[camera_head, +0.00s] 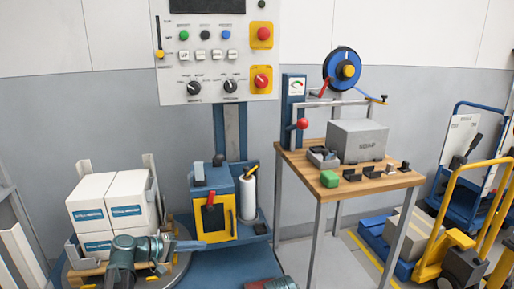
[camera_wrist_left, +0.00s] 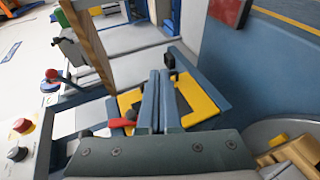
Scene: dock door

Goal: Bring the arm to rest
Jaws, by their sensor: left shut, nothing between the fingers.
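My left arm comes in at the bottom left of the head view, and my left gripper (camera_head: 198,245) points right, in front of the blue and yellow stand. In the left wrist view its two grey-blue fingers (camera_wrist_left: 158,75) lie together, shut with nothing between them. The yellow frame of the stand (camera_wrist_left: 198,98) shows behind the fingers; I cannot tell how close they are to it.
White boxes (camera_head: 110,207) stand on a pallet behind my left arm. A control panel (camera_head: 217,55) rises behind the stand. A wooden-topped table (camera_head: 300,163) with a grey box (camera_head: 357,141) stands right of it. A yellow trolley (camera_head: 485,200) is at far right.

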